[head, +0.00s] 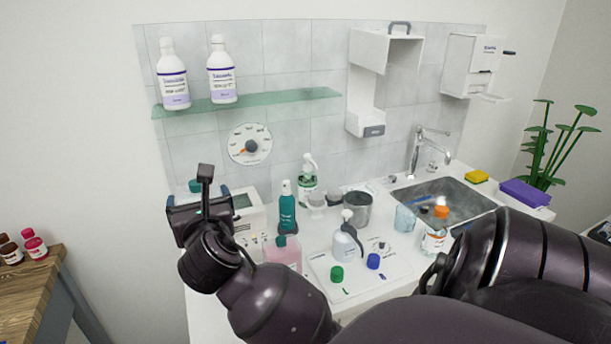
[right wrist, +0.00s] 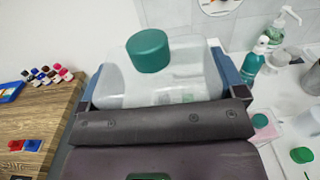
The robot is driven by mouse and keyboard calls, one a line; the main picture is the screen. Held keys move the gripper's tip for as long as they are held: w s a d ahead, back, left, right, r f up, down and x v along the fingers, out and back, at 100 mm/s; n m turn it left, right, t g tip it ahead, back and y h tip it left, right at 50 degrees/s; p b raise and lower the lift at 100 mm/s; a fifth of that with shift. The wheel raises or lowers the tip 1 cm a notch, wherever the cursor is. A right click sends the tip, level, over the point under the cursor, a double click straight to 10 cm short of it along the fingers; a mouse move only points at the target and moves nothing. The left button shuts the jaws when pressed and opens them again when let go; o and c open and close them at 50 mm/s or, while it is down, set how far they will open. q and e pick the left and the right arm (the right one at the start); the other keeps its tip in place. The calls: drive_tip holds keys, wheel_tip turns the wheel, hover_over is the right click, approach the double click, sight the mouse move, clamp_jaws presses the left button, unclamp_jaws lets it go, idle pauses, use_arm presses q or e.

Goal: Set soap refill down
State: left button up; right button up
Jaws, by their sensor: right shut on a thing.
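The soap refill is a clear, boxy bottle with a green cap. In the right wrist view the soap refill (right wrist: 175,88) sits between the blue fingers of my right gripper, which is shut on it. In the head view my right gripper (head: 198,201) is over the left end of the white counter. There, only the refill's green cap (head: 195,186) shows clearly; the gripper hides most of the body. Whether its base touches the counter is hidden. My left gripper is not in view.
A white device (head: 247,212) stands just right of the gripper. A pink bottle (head: 284,254), a teal spray bottle (head: 287,210) and a pump bottle (head: 347,242) crowd the counter. A sink (head: 465,206) is at right. A wooden table (head: 30,287) is at left, across a gap.

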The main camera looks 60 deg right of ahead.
wheel_tip(320, 180, down, 20)
drive_tip(key=b, duration=0.6)
drive_tip(key=shift+r, duration=0.2)
drive_tip(key=shift+f, duration=0.2)
drive_tip(key=o, duration=0.7)
